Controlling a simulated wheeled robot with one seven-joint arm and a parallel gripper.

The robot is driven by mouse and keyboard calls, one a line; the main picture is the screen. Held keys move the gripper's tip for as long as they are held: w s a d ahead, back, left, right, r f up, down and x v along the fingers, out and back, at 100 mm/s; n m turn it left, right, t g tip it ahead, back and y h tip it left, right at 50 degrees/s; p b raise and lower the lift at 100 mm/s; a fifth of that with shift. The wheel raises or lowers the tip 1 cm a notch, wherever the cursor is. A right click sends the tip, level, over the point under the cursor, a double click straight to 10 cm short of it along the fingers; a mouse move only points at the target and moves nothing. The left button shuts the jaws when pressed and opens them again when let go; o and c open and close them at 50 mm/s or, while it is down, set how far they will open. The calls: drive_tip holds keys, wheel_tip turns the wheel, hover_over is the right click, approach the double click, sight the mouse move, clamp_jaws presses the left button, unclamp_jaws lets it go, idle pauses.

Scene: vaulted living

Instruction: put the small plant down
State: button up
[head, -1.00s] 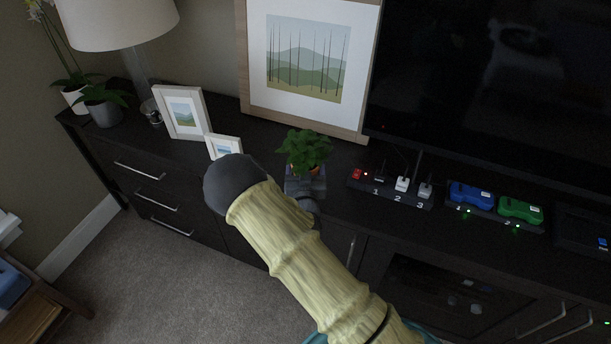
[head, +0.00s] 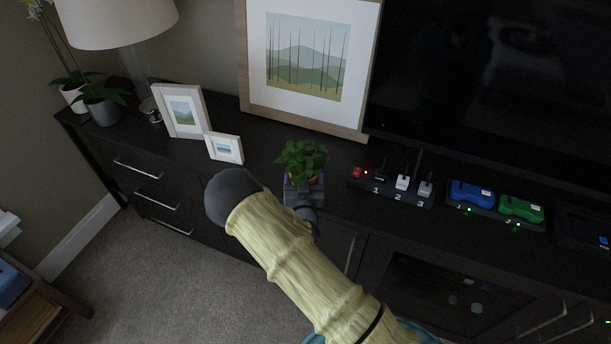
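The small plant (head: 301,158) has bushy green leaves and an orange-brown pot, of which a little shows below the leaves. It is over the dark cabinet top (head: 345,205), between the small white frame and the power strip. My gripper (head: 303,184) is at the pot, on its near side, with my arm reaching in from the lower right. The fingers are mostly hidden by the leaves and the gripper body, so their closure on the pot is not clear. Whether the pot's base touches the cabinet top is hidden.
A small white frame (head: 225,148) and a larger one (head: 182,110) stand to the left. A large framed picture (head: 306,60) leans behind. A numbered power strip (head: 390,187) and blue (head: 472,195) and green (head: 520,208) controllers sit right, below the TV (head: 500,80).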

drive_tip(key=o, duration=0.3)
drive_tip(key=shift+d, duration=0.2)
drive_tip(key=shift+r, duration=0.2)
drive_tip(key=s, duration=1.2)
drive_tip(key=shift+d, duration=0.2)
drive_tip(key=shift+w, duration=0.1)
